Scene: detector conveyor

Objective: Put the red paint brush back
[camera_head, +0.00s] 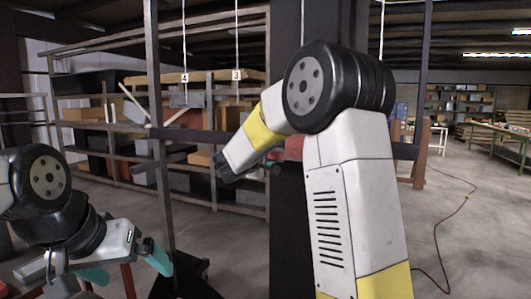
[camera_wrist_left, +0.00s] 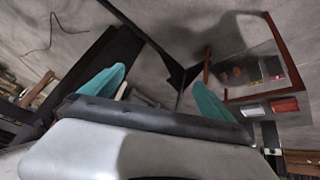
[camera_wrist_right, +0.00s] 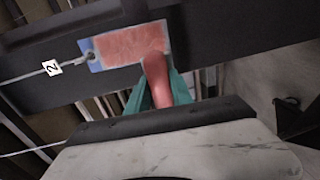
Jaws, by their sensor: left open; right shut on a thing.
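The red paint brush (camera_wrist_right: 158,78) shows in the right wrist view as a rounded red handle between teal fingers. My right gripper (camera_wrist_right: 161,92) is shut on it. The brush end overlaps the lower right of a red panel with blue edges (camera_wrist_right: 125,47) on a dark bar; I cannot tell whether they touch. In the head view my right arm hides most of this place, and a bit of red panel (camera_head: 292,148) shows behind it. My left gripper (camera_head: 125,264) is open and empty at the lower left; its spread teal fingers also show in the left wrist view (camera_wrist_left: 157,88).
A tag marked 2 (camera_wrist_right: 51,67) hangs on a cable beside the panel. A dark post (camera_head: 289,220) stands behind my right arm. Shelving with boxes (camera_head: 120,140) fills the left. A red-framed table (camera_wrist_left: 285,55) with small items lies near my left gripper.

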